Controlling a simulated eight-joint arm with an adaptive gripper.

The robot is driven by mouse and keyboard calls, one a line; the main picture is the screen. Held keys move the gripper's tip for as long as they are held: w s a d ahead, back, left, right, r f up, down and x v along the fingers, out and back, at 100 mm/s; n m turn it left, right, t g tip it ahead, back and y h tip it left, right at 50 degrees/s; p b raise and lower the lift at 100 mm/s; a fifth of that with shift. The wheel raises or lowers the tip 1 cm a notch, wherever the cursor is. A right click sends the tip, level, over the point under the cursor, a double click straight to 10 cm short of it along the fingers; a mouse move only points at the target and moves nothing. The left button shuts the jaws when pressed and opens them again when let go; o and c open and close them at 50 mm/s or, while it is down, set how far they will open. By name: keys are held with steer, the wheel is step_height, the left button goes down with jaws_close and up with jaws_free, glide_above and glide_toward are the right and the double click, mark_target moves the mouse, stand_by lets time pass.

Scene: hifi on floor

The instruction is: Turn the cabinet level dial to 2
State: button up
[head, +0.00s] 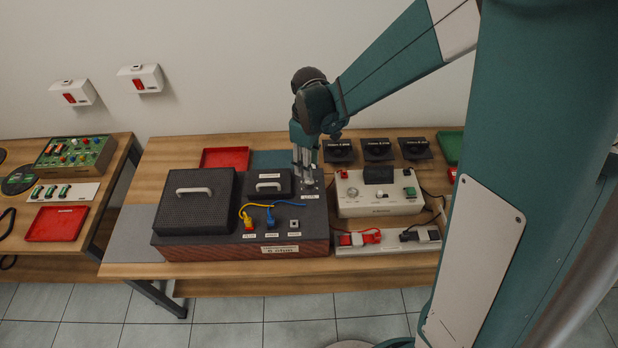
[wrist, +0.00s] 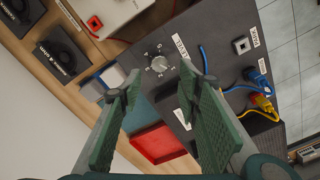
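The cabinet (head: 200,247) is a wide dark box with a reddish front and a dark grey top; its top fills the middle of the wrist view (wrist: 222,50). The level dial (wrist: 159,63) is a small round silver-grey knob with marks around it and a white label beside it. Its setting is too small to read. My gripper (head: 308,180) points down at the right end of the cabinet top, over the dial, and largely covers it in the head view. In the wrist view my gripper (wrist: 160,73) has its green fingers apart, the dial showing between the fingertips. Contact cannot be told.
Blue (head: 270,220) and yellow (head: 248,222) cables plug into the cabinet top, left of my gripper. A white device (head: 380,208) stands close on the right. A handled black lid (head: 195,205) and a red tray (head: 225,158) lie to the left and behind.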

mark_target(309, 183)
steer(key=shift+f, duration=0.2)
steer(key=shift+f, duration=3.7)
steer(key=shift+c, duration=0.5)
steer(key=c, duration=0.8)
